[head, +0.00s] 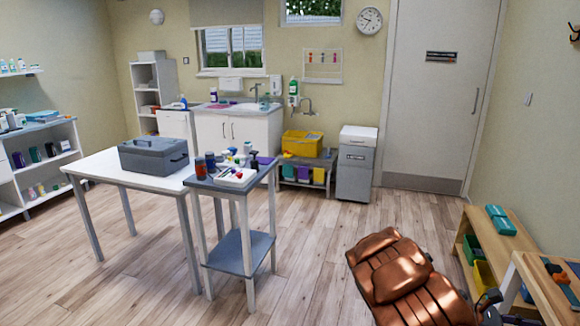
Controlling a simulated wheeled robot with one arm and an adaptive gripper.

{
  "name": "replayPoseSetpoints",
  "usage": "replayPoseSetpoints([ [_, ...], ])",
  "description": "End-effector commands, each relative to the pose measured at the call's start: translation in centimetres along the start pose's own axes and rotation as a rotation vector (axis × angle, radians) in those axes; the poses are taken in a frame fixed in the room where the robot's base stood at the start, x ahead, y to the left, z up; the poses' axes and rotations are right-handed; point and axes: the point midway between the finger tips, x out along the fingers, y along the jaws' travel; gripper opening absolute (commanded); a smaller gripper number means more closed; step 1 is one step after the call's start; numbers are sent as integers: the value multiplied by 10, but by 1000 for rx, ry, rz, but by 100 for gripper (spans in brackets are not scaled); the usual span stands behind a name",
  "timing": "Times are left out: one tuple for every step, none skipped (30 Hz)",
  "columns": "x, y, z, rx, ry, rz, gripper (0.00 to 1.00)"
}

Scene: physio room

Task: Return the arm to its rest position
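A white table (98,166) with a grey case (153,154) stands left of centre. A small grey-topped stand (243,253) beside it bears several bottles and a white tray (236,177). Wooden shelving (520,240) lines the right wall. Wooden floor (320,225) is clear in the middle.

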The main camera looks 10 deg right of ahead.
Motion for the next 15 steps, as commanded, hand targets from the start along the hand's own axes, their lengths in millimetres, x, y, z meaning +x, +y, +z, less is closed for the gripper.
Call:
replayPoseSetpoints([
  [-3,-6,12,38,10,-18,30],
  [-6,-9,18,61,18,-31,30],
  [-9,-16,26,96,30,-50,30],
  [-11,-21,33,124,41,-66,30],
  [-14,-26,38,151,53,-82,30],
  [-18,-33,45,185,69,-102,30],
  [-21,-39,50,211,81,-118,30],
  [-24,-44,55,237,94,-132,30],
  [-28,-52,60,270,112,-154,30],
  [-31,-57,64,293,126,-169,30],
  [-34,-63,67,317,141,-184,30],
  [-39,-70,72,349,161,-203,30],
  [-43,-76,75,372,178,-218,30],
  [-47,-81,77,394,194,-233,30],
  [-52,-88,80,424,218,-252,30],
])
